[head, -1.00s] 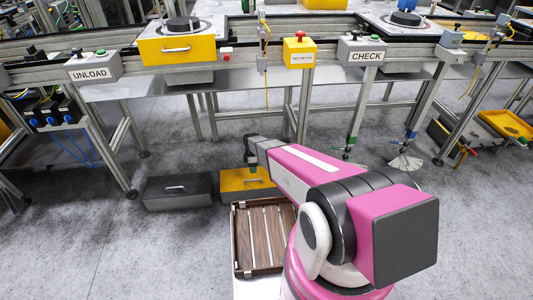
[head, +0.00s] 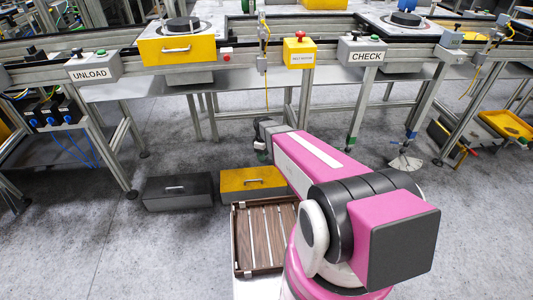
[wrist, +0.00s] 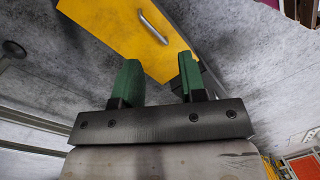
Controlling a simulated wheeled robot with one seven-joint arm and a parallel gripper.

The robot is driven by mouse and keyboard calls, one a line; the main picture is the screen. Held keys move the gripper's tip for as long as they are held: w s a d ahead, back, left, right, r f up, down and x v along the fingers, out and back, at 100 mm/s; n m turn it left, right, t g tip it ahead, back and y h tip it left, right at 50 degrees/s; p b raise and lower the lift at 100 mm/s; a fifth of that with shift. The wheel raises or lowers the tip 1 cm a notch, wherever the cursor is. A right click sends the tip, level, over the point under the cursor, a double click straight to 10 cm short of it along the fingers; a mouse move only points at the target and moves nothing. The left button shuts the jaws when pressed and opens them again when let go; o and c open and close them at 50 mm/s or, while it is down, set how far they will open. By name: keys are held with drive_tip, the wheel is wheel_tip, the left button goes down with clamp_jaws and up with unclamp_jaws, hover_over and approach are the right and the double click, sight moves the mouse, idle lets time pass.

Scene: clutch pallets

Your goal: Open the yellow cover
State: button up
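A box with a yellow cover (head: 236,179) stands on the floor. The cover is shut flat on the box and has a metal bar handle on top. In the wrist view the yellow cover (wrist: 112,22) and its handle (wrist: 153,28) show beyond my fingertips. My gripper (wrist: 158,75) has two green fingers set apart with nothing between them. In the head view my gripper (head: 262,154) hangs behind the far side of the box, near its right half. It is apart from the handle. My arm hides the right end of the box.
A dark grey box (head: 178,192) with a handle stands left of the yellow one. A brown wooden tray (head: 236,240) lies in front. A workbench line with a yellow-fronted unit (head: 180,50) runs behind. Open floor (head: 60,230) lies to the left.

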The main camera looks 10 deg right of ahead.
drive_tip(key=shift+s+d+r+m, duration=0.4)
drive_tip(key=shift+s+r+m, duration=0.15)
drive_tip(key=shift+r, duration=0.25)
drive_tip(key=shift+s+d+r+m, duration=0.4)
drive_tip(key=shift+s+r+m, duration=0.1)
drive_tip(key=shift+r, duration=0.3)
drive_tip(key=s+d+r+m+t, duration=0.1)
drive_tip(key=s+d+r+m, duration=0.2)
drive_tip(key=s+r+m, duration=0.3)
drive_tip(key=s+d+r+m, duration=0.4)
drive_tip(key=s+r, duration=0.3)
drive_tip(key=r, duration=0.1)
drive_tip(key=n+g, duration=0.2)
drive_tip(key=n, duration=1.6)
hover_over(251, 177)
drive_tip(key=s, duration=0.3)
drive_tip(key=w+f+x, duration=0.1)
drive_tip(key=w+x, duration=0.2)
drive_tip(key=x, duration=1.1)
drive_tip(key=w+x, duration=0.3)
drive_tip(key=x, duration=2.1)
drive_tip(key=shift+s+a, duration=0.1)
drive_tip(key=shift+a, duration=0.15)
clamp_jaws()
